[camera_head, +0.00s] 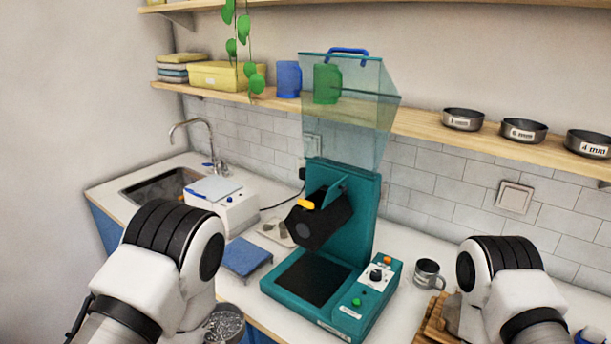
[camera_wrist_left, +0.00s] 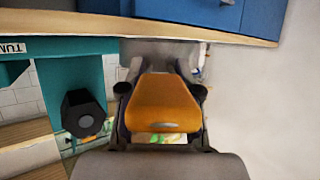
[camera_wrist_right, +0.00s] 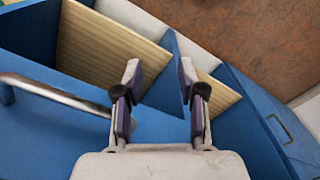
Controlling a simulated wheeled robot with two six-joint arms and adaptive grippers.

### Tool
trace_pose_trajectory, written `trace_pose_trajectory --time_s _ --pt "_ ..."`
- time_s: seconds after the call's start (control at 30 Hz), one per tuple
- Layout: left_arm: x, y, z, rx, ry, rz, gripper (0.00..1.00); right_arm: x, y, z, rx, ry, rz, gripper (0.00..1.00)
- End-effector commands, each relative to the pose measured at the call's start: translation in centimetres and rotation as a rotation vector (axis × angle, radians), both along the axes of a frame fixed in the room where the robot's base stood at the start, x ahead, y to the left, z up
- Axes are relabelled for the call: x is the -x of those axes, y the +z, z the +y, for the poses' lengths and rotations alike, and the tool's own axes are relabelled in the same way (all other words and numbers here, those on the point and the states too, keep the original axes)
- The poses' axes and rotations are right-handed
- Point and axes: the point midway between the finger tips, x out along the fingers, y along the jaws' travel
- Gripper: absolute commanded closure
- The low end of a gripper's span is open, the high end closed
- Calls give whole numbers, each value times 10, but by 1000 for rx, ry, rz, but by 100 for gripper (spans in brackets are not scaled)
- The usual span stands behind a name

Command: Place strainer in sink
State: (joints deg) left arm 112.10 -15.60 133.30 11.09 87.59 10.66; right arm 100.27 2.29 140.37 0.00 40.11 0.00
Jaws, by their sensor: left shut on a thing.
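The sink (camera_head: 152,191) is a dark basin at the back left of the counter, under a curved faucet (camera_head: 196,124). A round grey mesh thing, perhaps the strainer (camera_head: 224,325), shows at the bottom edge of the head view beside my left arm, which partly hides it. In the left wrist view my left gripper (camera_wrist_left: 162,88) is shut on an orange, tapered, handle-like piece (camera_wrist_left: 165,100). Whether this piece joins the grey mesh thing cannot be seen. My right gripper (camera_wrist_right: 164,82) is open and empty over blue drawers; its fingers are outside the head view.
A white device (camera_head: 230,212) stands right of the sink. A teal machine (camera_head: 330,322) with a raised clear hood (camera_head: 345,110) fills the middle. A metal mug (camera_head: 427,273) stands to its right. In the right wrist view a blue drawer (camera_wrist_right: 150,125) lies below.

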Motion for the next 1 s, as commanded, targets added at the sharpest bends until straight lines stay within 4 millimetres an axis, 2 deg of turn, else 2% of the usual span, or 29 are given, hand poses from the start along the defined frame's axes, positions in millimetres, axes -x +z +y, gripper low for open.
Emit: trace_pose_trajectory --time_s 0.17,0.57,0.67,0.8,0.9,1.0 --pt "14 -14 0 0 1 0 100 0 0 0 0 0 0 60" --pt "3 11 -6 1 -53 -6 100 0 0 0 0 0 0 60" --pt "-8 27 -16 2 -149 -9 100 0 0 0 0 0 0 60" --pt "-17 61 -37 2 -348 -12 100 0 0 0 0 0 0 60" --pt "-18 85 -49 2 -488 -12 100 0 0 0 0 0 0 60" --pt "-14 100 -57 0 -584 -8 100 0 0 0 0 0 0 60"
